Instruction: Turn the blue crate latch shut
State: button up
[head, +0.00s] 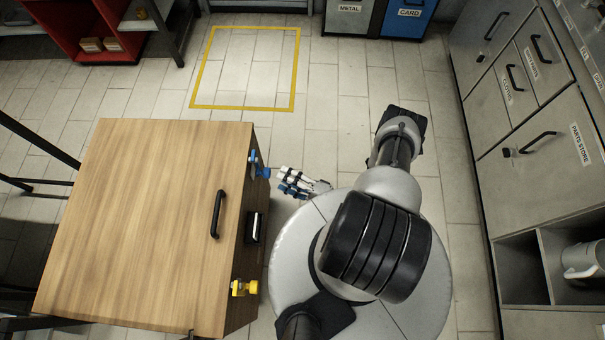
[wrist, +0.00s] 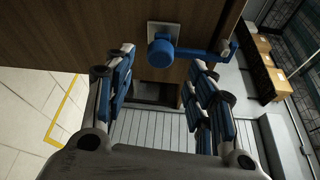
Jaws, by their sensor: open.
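The wooden crate (head: 150,210) stands at left with its top facing up. The blue crate latch (head: 258,167) is on its right side near the far corner. In the wrist view the blue latch (wrist: 160,53) shows a round knob on a plate, with a blue bar running right to a bent end near the wood's edge. My gripper (head: 284,182) is just right of the latch, pointing at it. In the wrist view my gripper (wrist: 163,72) is open and empty, its fingers on either side of the knob in the picture. I cannot tell whether anything touches.
A yellow latch (head: 244,288) sits on the same side, nearer. A black handle (head: 217,214) is on the crate top. Grey drawer cabinets (head: 535,130) line the right. The tiled floor with a yellow-outlined square (head: 247,68) is clear beyond the crate.

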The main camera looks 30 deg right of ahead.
jog(key=shift+v, duration=3)
jog(key=shift+r, duration=0.1)
jog(key=w+r+n+g+y, duration=0.1)
jog(key=w+r+n+g, duration=0.2)
jog(key=r, duration=0.6)
jog(key=w+d+r+n+g+y, duration=0.1)
jog(key=r+n+g, duration=0.2)
jog(key=r+g, duration=0.4)
jog(key=w+r+n+g+y, duration=0.1)
jog(key=w+r+n+g, duration=0.2)
jog(key=r, duration=0.7)
jog(key=s+a+r+n+t+h, duration=0.1)
jog(key=s+r+h, duration=0.3)
jog(key=r, duration=0.4)
jog(key=s+a+r+n+t+h, duration=0.1)
jog(key=s+a+r+h, duration=0.3)
jog(key=r, duration=0.5)
jog(key=s+a+r+n+t+h, duration=0.1)
jog(key=s+r+h, duration=0.3)
jog(key=r, duration=0.4)
jog(key=shift+s+a+n, duration=0.3)
jog(key=shift+a+n, duration=0.4)
jog(key=shift+a, duration=0.2)
jog(key=shift+r, duration=0.15)
jog(key=shift+c, duration=0.2)
